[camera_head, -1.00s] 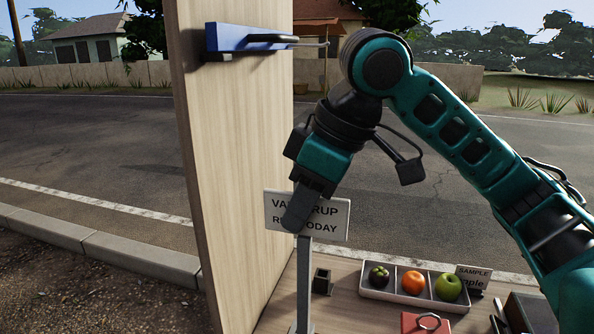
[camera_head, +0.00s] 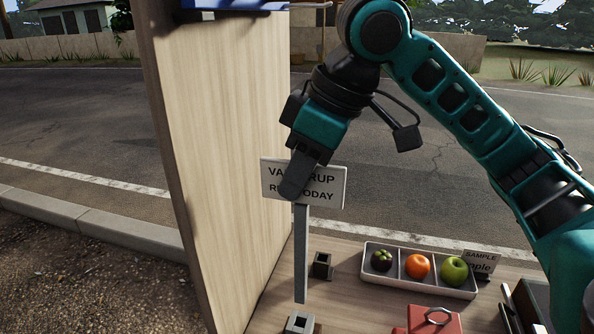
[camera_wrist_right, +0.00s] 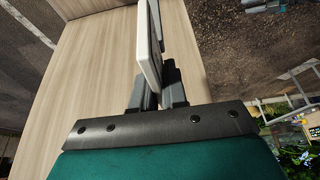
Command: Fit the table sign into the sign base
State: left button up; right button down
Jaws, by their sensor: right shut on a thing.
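The table sign (camera_head: 328,184) is a white plate with dark lettering on a long grey post (camera_head: 301,255). My right gripper (camera_head: 294,186) is shut on the plate and holds the sign roughly upright, partly covering the lettering. In the right wrist view the sign plate (camera_wrist_right: 149,45) shows edge-on between the gripper fingers (camera_wrist_right: 158,88). A dark block with a square socket (camera_head: 299,324), which looks like the sign base, is at the bottom edge of the head view, partly cut off. The post's lower end appears just above it, apart from it. My left gripper is not visible.
A similar small dark block (camera_head: 321,266) stands farther back on the wooden counter (camera_head: 350,310). A tall wooden panel (camera_head: 215,150) rises at the left. A white fruit tray (camera_head: 455,287), a sample sign (camera_head: 481,262) and a red box (camera_head: 428,321) lie to the right.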

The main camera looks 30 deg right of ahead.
aim_at(300, 202)
jog(key=shift+f+b, duration=1.1)
jog(key=shift+f, duration=1.55)
jog(key=shift+p, duration=0.45)
jog(key=shift+p, duration=0.6)
